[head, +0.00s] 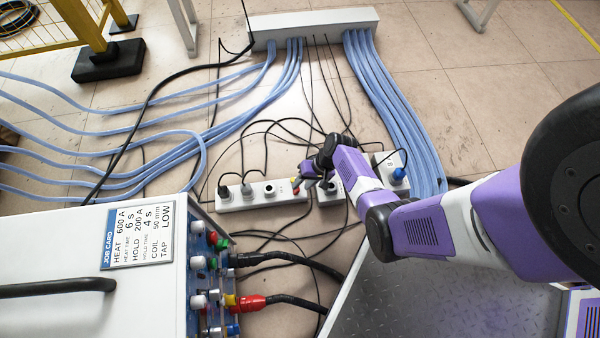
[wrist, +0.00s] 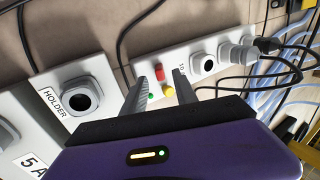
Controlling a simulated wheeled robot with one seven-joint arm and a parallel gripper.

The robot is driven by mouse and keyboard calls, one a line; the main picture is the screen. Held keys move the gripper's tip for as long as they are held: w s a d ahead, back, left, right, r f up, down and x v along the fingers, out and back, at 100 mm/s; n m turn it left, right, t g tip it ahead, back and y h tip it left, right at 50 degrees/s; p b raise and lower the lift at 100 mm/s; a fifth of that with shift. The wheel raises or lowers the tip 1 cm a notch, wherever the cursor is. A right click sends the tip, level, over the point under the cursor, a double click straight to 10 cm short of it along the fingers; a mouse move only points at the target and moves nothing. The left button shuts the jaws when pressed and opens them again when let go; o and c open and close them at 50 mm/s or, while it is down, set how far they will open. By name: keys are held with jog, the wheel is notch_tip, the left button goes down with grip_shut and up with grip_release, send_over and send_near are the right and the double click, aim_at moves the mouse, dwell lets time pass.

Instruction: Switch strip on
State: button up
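The white power strip (head: 237,204) lies on the floor in the middle of the head view, with plugs in its left sockets and an empty round socket. In the wrist view the strip (wrist: 190,50) runs up to the right. Its near end carries a red switch (wrist: 160,71), a yellow button (wrist: 168,90) and a small green light (wrist: 151,96). My gripper (wrist: 160,78) is open and empty, its two fingers on either side of these controls. Whether the fingertips touch the strip cannot be told. In the head view my gripper (head: 303,178) hides part of the strip's right end.
A box labelled HOLDER (wrist: 55,78) with a round socket sits beside the strip. A box with a blue plug (head: 398,174) is to its right. Black cables and blue hoses (head: 392,110) cross the floor. A white heater cabinet (head: 90,230) stands at lower left.

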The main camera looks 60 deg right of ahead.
jog(key=shift+b+x, duration=0.5)
jog(key=shift+x, duration=0.75)
grip_shut()
